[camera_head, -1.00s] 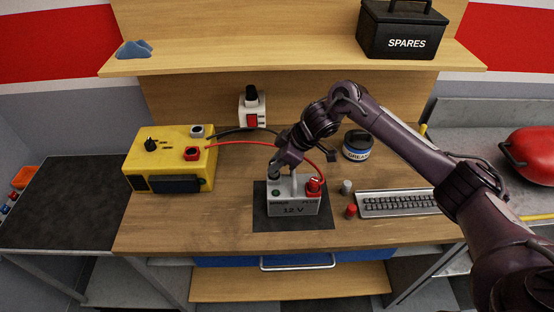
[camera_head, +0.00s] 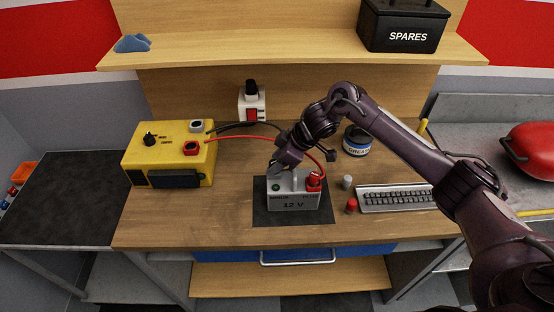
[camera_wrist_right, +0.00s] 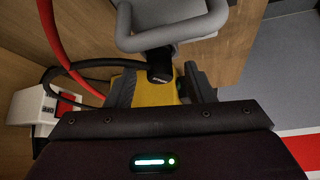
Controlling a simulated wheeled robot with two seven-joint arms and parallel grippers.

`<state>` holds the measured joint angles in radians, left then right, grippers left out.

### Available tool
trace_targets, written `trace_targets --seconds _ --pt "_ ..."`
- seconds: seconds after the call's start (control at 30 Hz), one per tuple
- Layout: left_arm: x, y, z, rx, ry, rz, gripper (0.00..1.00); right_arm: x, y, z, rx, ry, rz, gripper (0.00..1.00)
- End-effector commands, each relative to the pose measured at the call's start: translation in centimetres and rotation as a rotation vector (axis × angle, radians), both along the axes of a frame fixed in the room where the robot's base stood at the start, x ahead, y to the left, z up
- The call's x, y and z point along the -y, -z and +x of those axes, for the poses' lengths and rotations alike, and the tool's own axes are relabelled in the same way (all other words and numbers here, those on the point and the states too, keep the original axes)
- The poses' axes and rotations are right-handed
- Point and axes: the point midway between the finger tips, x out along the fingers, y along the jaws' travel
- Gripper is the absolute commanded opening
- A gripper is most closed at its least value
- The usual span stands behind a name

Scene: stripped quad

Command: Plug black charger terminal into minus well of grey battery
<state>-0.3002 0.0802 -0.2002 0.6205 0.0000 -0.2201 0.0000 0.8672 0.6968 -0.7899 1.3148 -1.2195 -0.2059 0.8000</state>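The grey battery (camera_head: 293,203), marked 12 V, stands on a dark mat (camera_head: 262,216). Its handle also shows at the top of the right wrist view (camera_wrist_right: 172,38). The red terminal (camera_head: 314,182) stands upright in its right-hand well. My right gripper (camera_head: 274,167) points down at the battery's left side. In the wrist view the black charger terminal (camera_wrist_right: 160,70) lies between the fingers, with gaps visible beside it, so the gripper looks open. Whether the terminal is seated in the minus well is hidden. My left gripper is not in view.
The yellow charger (camera_head: 168,155) stands at left, its black and red cables running toward the battery. A grease tin (camera_head: 356,143), keyboard (camera_head: 398,199), red cap (camera_head: 351,205) and grey cap (camera_head: 347,182) lie to the right. The front left bench is clear.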

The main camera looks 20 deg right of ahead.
Motion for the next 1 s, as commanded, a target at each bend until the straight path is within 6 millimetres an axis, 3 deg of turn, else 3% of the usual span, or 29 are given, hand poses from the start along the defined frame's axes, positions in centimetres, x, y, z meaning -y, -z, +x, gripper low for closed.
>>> trace_targets --seconds 0.33,0.73,1.0 --pt "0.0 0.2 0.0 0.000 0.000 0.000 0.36 0.3 -0.4 -0.1 0.001 0.000 -0.001 0.49" --pt "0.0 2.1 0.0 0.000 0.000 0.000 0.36 3.1 -5.5 -1.8 0.003 0.001 -0.001 0.49" --pt "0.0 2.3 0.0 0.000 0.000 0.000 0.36 3.6 -6.6 -2.2 0.000 0.000 0.000 0.49"
